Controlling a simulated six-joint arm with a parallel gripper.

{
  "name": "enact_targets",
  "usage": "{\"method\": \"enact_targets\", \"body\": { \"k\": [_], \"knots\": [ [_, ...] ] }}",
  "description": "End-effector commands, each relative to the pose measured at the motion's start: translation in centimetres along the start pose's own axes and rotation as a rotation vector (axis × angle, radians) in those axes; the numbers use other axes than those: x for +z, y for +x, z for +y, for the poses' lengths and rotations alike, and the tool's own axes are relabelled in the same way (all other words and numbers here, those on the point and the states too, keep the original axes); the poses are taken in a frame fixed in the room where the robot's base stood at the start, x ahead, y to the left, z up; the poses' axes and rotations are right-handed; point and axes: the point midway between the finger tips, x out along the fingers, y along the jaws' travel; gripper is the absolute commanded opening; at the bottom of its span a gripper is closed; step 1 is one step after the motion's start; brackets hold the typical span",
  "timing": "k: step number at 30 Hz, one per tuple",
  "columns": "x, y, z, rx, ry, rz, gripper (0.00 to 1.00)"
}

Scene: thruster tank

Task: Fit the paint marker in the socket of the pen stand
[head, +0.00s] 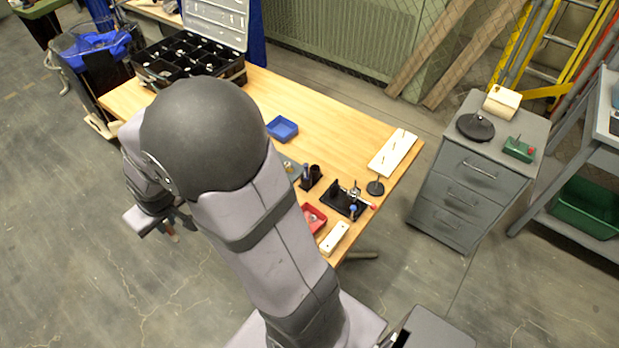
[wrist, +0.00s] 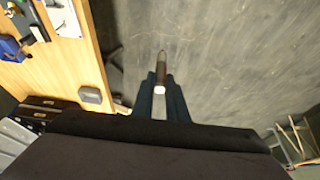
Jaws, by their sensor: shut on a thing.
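My gripper (wrist: 161,78) is shut on the paint marker (wrist: 161,66), a slim brownish-grey stick with a bright white end and a narrower tip pointing away from the wrist. In the wrist view, bare floor lies behind the marker, and the gripper is off the table's edge. A small dark holder with upright cylinders (head: 311,177), apparently the pen stand, stands on the table, apart from the gripper. Its socket is too small to make out.
The wooden table (head: 340,120) carries a blue tray (head: 282,129), red tray (head: 314,218), black fixture board (head: 340,201), pegged white board (head: 393,154), round black base (head: 375,188) and white block (head: 334,238). An open divided case (head: 190,55) stands at the back. A grey drawer cabinet (head: 470,175) stands right.

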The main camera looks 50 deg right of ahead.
Motion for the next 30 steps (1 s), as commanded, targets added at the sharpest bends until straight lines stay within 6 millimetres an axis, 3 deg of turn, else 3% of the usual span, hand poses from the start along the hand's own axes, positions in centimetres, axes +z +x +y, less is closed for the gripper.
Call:
{"method": "enact_targets", "body": {
  "k": [12, 17, 23, 30],
  "knots": [
    [0.0, 0.0, 0.0, 0.000, 0.001, 0.000, 0.00],
    [-0.5, 0.2, 1.0, 0.008, 0.018, 0.000, 0.00],
    [-2.0, 1.2, 5.2, 0.041, 0.094, -0.003, 0.00],
    [-3.6, 2.7, 14.7, 0.105, 0.243, -0.006, 0.00]
  ]
}}
